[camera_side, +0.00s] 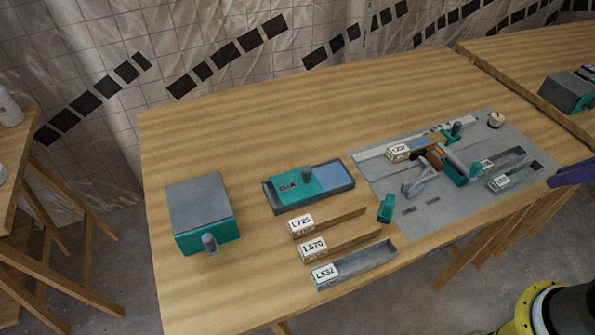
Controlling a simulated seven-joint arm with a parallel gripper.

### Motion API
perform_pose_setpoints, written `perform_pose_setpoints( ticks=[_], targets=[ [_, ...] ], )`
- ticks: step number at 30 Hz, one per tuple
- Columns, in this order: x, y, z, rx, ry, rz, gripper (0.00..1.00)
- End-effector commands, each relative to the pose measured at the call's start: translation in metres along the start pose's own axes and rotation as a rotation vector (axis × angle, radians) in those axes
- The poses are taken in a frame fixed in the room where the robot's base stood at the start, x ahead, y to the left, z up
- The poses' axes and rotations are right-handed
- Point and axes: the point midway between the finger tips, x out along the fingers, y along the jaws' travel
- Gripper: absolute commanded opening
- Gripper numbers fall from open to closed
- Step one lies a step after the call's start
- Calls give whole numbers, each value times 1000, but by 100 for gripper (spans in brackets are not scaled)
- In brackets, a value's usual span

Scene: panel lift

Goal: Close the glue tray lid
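The glue tray (325,205) is a shallow dark grey tray near the middle of the wooden table. A teal lid (301,191) with a dark upright knob (307,175) and a small label lies over its left part. The right part is uncovered and shows a blue surface (335,177). Nothing touches the lid or its knob. My gripper cannot be made out. Only a purple part shows at the right edge, and I cannot tell what it belongs to.
A grey and teal box (201,212) with a front knob stands left of the tray. Labelled wooden strips (341,218) and a narrow grey tray (366,262) lie in front. A grey board (385,185) with clamps and fixtures is at right. The table behind the tray is clear.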

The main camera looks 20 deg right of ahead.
Motion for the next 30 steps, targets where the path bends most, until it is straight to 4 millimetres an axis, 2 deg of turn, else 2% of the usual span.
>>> perform_pose_setpoints(
  ticks=[1,3,9,14,17,21,26,30],
  targets=[
    [-9,0,-14,-49,33,-4,13],
    [-19,-1,-37,-130,60,-15,0],
    [-31,-10,-107,-347,93,-66,0],
    [-23,-25,-169,-522,102,-125,0],
    [-9,-39,-209,-634,105,-169,0],
    [22,-65,-258,-774,105,-233,0],
    [71,-103,-301,-909,96,-311,0],
    [124,-142,-323,-1003,75,-381,0]
  ],
)
